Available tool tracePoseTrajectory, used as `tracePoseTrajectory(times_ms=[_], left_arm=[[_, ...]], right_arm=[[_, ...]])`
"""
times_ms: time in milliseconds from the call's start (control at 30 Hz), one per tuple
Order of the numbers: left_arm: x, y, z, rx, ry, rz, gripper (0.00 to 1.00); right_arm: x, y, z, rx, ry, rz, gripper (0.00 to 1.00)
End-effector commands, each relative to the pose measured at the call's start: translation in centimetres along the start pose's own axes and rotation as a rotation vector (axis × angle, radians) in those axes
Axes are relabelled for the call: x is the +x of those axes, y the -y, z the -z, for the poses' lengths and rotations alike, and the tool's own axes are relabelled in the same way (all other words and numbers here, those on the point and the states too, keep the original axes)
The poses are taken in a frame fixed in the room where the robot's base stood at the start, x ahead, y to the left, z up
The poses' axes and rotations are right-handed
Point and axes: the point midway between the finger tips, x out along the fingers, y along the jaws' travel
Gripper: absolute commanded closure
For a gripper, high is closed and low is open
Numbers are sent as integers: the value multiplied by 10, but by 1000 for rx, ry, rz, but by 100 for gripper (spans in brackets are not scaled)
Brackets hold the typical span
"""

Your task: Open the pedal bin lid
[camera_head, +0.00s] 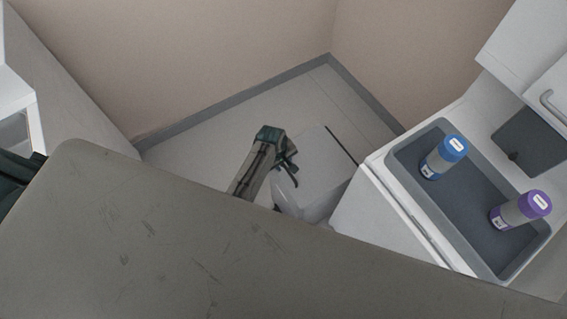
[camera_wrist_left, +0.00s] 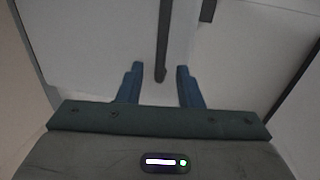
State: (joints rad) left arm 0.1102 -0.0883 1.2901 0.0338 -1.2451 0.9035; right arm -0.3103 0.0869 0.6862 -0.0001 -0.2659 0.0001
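The pedal bin (camera_head: 318,165) is a white box on the floor behind the table, with a pale, flat top and a dark strip along its far right edge. The lid looks shut. The bin's lower part is partly hidden by the table edge and my arm. My left gripper (camera_head: 288,167) is over the bin's left side. In the left wrist view my left gripper (camera_wrist_left: 157,80) has its two blue fingers apart with nothing held. A dark narrow bar (camera_wrist_left: 163,40) runs up between and beyond the fingers; I cannot tell whether they touch it. My right gripper is not in view.
A white unit (camera_head: 385,215) right of the bin carries a grey tray (camera_head: 402,152) with a blue-capped tube (camera_head: 443,157) and a purple-capped tube (camera_head: 520,210). Walls close off the back; some floor (camera_head: 220,135) is clear left of the bin.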

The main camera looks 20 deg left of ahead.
Motion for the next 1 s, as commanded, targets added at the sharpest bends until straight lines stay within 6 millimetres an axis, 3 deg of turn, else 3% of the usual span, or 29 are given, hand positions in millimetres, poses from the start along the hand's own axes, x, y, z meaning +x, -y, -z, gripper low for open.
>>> tracePoseTrajectory(times_ms=[367, 400, 567, 1000], left_arm=[[8, 0, 0, 0, 0, 0, 68], [8, 0, 0, 0, 0, 0, 70], [8, 0, 0, 0, 0, 0, 100], [0, -8, 9, 0, -1, 30, 100]], right_arm=[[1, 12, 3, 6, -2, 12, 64], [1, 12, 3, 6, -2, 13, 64], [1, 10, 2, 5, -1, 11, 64], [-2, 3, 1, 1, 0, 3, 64]])
